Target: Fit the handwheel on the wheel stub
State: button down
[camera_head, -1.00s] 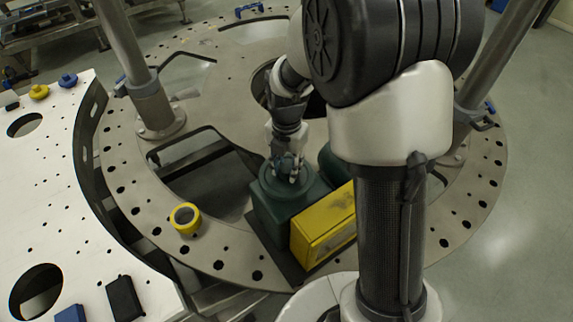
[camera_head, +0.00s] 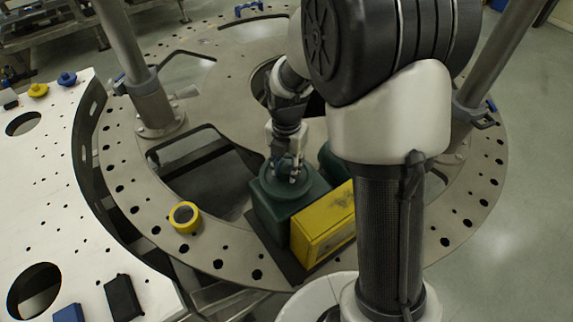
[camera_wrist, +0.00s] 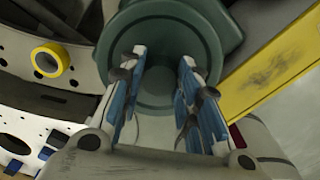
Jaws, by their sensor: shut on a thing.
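A round dark green part (camera_head: 272,187), which looks like the handwheel, lies on top of a dark green box-shaped housing (camera_head: 285,218). In the wrist view the round part (camera_wrist: 207,50) shows a broad rim and a paler disc inside it. My gripper (camera_head: 289,172) points down at its middle. In the wrist view the blue-padded fingers of my gripper (camera_wrist: 161,68) stand on both sides of the centre, shut on it. The grip point is partly covered by the fingers. The wheel stub is not visible, and I cannot tell whether the wheel is seated on it.
A scuffed yellow box (camera_head: 323,228) stands close to the right of the housing. A yellow ring (camera_head: 185,217) lies on the perforated turret plate (camera_head: 205,252) to the left. Upright posts (camera_head: 128,55) rise from the plate. A white table (camera_head: 60,190) is at the left.

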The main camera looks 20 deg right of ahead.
jog(key=c, duration=1.5)
grip_release()
jog(key=shift+o, duration=0.2)
notch_tip(320, 180, up, 11)
jog(key=p, duration=0.8)
